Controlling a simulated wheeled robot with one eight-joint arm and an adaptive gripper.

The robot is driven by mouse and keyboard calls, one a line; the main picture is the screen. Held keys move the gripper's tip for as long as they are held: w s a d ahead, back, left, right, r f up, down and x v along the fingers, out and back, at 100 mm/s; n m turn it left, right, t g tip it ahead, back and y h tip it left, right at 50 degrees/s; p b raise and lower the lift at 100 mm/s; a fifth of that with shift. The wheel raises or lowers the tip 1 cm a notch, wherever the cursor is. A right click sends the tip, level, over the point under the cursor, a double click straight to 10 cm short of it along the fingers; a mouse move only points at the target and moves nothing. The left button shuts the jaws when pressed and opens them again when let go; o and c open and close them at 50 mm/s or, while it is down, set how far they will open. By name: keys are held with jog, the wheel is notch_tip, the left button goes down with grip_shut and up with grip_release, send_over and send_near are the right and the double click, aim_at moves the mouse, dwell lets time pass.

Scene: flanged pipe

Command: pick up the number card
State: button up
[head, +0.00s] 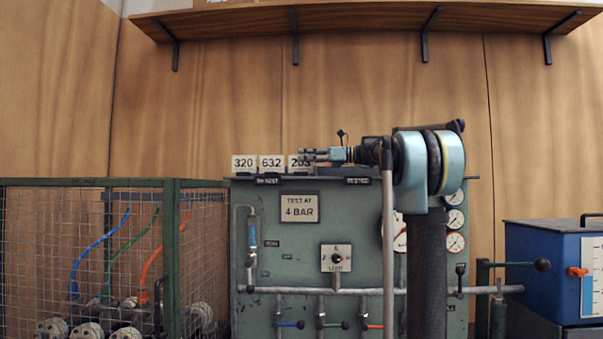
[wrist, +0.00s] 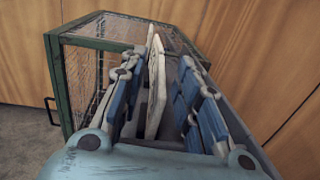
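Three pale number cards stand in a row on top of the green test cabinet (head: 330,235) in the head view. They read 320 (head: 244,163), 632 (head: 271,163) and, partly covered, what looks like 205 (head: 293,161). My gripper (head: 305,155) reaches in from the right and its tips overlap the rightmost card. In the wrist view, my gripper (wrist: 163,75) is open, with blue-padded fingers on both sides of pale cards (wrist: 156,88) seen nearly edge-on. Gaps show beside the nearest card. I cannot tell whether a finger touches it.
A wire cage (head: 90,255) with a green frame stands left of the cabinet. A blue box (head: 550,260) stands at the right. A wooden shelf (head: 360,20) hangs high on the wall. Dark label plates sit along the cabinet's top front edge. Gauges and pipes cover its face.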

aim_at(293, 156)
jog(key=shift+w+a+r, duration=0.1)
jog(key=shift+w+a, duration=0.15)
jog(key=shift+a, duration=1)
jog(key=shift+w+a, duration=0.2)
jog(key=shift+a, duration=1.05)
grip_shut()
